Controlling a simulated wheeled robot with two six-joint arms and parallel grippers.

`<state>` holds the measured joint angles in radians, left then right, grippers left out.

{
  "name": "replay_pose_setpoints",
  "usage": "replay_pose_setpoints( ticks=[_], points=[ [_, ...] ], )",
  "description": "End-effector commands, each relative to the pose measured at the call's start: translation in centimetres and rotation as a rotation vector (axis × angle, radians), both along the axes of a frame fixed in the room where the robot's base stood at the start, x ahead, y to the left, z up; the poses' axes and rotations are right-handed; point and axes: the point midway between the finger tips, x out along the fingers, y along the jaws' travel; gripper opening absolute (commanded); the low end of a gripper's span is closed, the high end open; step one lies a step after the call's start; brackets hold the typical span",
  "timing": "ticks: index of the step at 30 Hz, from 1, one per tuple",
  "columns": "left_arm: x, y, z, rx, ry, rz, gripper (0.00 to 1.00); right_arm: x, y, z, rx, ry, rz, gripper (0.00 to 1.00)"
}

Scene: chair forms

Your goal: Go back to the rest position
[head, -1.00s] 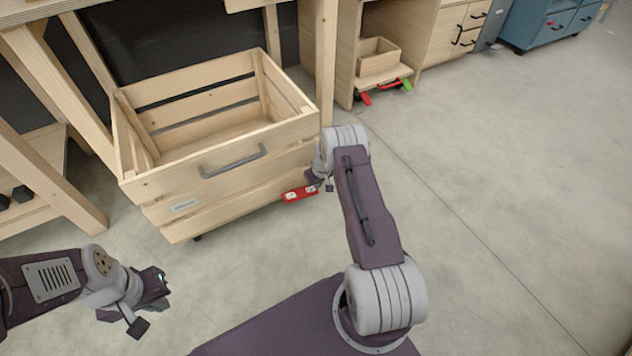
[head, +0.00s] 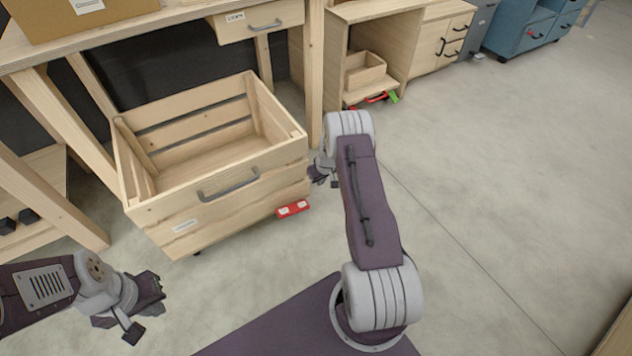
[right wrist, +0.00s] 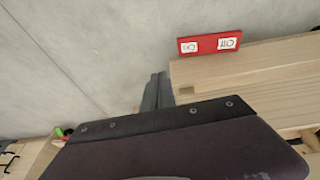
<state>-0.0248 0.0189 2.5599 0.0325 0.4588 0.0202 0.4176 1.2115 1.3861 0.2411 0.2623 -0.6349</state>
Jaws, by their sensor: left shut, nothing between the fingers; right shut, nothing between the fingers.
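My left gripper (head: 152,288) is at the lower left of the head view, dark and empty over the bare floor. My right gripper (head: 318,174) is just right of the wooden crate's front corner, partly hidden by its own wrist. Its shut grey fingers show in the right wrist view (right wrist: 155,92), with nothing between them. The slatted wooden crate (head: 170,210) stands in front of the bench, open at the top and empty, with a grey handle. A red plate with two white labels (head: 292,208) is at its lower front right; it also shows in the right wrist view (right wrist: 210,44).
A wooden bench (head: 45,60) with a cardboard box (head: 85,15) on top and a drawer (head: 258,20) stands behind the crate. A cabinet (head: 362,30) holds a small wooden box (head: 364,72). Blue cabinets (head: 530,28) stand far off. The floor to the right is clear.

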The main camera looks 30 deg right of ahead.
Motion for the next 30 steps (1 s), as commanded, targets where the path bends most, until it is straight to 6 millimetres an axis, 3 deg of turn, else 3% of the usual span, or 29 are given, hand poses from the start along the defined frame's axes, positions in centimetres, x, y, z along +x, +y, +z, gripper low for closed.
replay_pose_setpoints(
  ticks=[17,20,23,25,27,30],
  points=[
    [0.0,0.0,0.2,0.000,0.000,0.000,0.00,-0.2,-0.2,0.4,0.000,0.000,0.000,0.00],
    [0.0,0.0,0.5,0.000,0.000,0.000,0.00,-0.2,0.4,1.3,0.002,0.002,0.003,0.00],
    [0.0,0.0,1.3,0.000,0.000,0.000,0.00,-0.6,3.1,5.6,0.018,0.012,0.008,0.00],
    [0.0,0.0,2.1,0.000,0.000,0.000,0.00,-2.0,6.4,10.2,0.037,0.030,0.013,0.00],
    [0.0,0.0,2.8,0.000,0.000,0.000,0.00,-4.5,9.9,14.5,0.055,0.056,0.014,0.00],
    [0.0,0.0,3.6,0.000,0.000,0.000,0.00,-8.9,13.7,19.1,0.072,0.091,0.010,0.00]
  ],
)
